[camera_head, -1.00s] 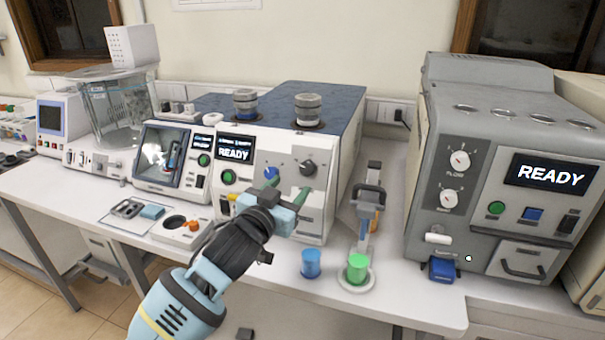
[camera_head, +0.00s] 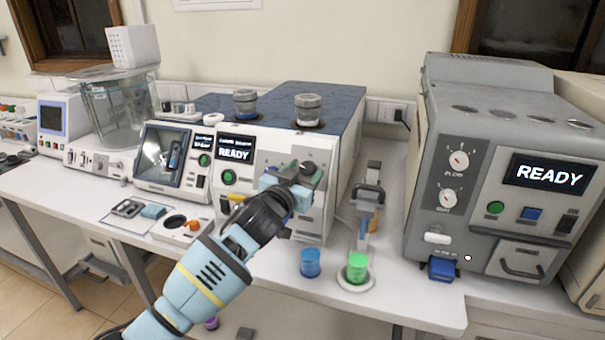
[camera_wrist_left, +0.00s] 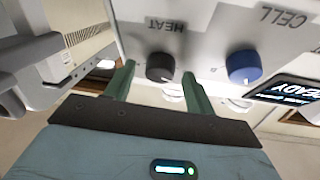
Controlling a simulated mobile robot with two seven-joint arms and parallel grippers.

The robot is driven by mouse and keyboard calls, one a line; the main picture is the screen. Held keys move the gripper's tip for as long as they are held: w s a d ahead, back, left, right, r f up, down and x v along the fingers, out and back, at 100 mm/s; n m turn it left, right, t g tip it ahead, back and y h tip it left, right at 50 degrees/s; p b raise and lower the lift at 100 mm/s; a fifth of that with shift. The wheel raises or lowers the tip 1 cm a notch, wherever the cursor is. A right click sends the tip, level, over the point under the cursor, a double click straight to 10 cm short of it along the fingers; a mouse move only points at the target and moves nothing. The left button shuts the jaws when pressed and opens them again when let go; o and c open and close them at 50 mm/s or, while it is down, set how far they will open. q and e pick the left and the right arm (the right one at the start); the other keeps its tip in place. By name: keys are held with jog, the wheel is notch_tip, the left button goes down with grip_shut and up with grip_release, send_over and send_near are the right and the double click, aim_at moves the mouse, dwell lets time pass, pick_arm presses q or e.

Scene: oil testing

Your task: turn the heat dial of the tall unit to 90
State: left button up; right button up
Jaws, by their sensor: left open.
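The black heat dial (camera_head: 307,168) is on the front of the white unit with the dark blue top (camera_head: 322,105). In the left wrist view, the dial (camera_wrist_left: 160,67) appears upside down under the word HEAT, with a blue dial (camera_wrist_left: 243,66) under CELL. My left gripper (camera_head: 312,178) is at the front panel, close to the dial. In the left wrist view its two green fingers (camera_wrist_left: 158,72) are spread, with the black dial between their tips. I cannot tell whether they touch it. The dial's setting is not readable. My right gripper is not in view.
A blue cup (camera_head: 310,263) and a green cup (camera_head: 357,268) stand before the unit. A small-windowed machine (camera_head: 165,157) adjoins on the left.

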pick_arm(q)
jog(key=c, duration=1)
